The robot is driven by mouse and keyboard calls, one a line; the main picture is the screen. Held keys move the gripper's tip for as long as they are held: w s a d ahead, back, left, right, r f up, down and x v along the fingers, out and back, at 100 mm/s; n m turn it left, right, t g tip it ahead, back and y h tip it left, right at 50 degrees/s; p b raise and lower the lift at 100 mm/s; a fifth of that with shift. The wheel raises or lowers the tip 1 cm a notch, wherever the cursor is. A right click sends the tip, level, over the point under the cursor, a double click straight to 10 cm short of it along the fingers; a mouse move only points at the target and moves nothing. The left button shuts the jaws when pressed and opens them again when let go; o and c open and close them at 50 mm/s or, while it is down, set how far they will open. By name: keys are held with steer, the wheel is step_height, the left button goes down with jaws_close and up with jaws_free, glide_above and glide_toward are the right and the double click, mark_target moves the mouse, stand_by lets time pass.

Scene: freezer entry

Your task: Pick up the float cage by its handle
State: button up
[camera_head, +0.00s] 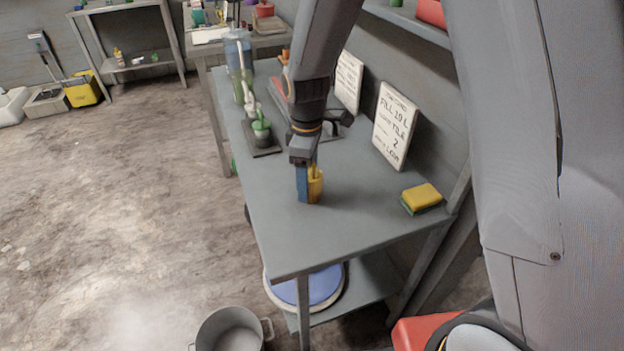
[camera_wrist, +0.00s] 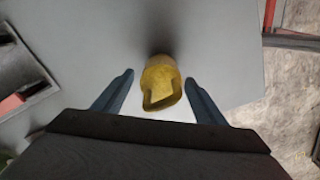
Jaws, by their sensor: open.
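The float cage (camera_wrist: 160,78) is a small yellow piece with a loop-shaped handle (camera_wrist: 161,100), standing on the grey table. In the wrist view it lies between and just beyond the two fingertips of my gripper (camera_wrist: 158,80), with a gap on each side. In the head view the yellow float cage (camera_head: 316,185) shows beside the blue fingers of my gripper (camera_head: 308,184), which points down over the table. The gripper is open and holds nothing. The fingers hide part of the cage in the head view.
The grey table (camera_head: 350,215) has a yellow-green sponge (camera_head: 421,197) at the right and a lettered sign (camera_head: 396,128) against the wall. A green-topped item (camera_head: 261,130) stands on a dark tray at the left. A metal pot (camera_head: 229,330) is on the floor. The table's front is clear.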

steer(key=c, duration=1.1)
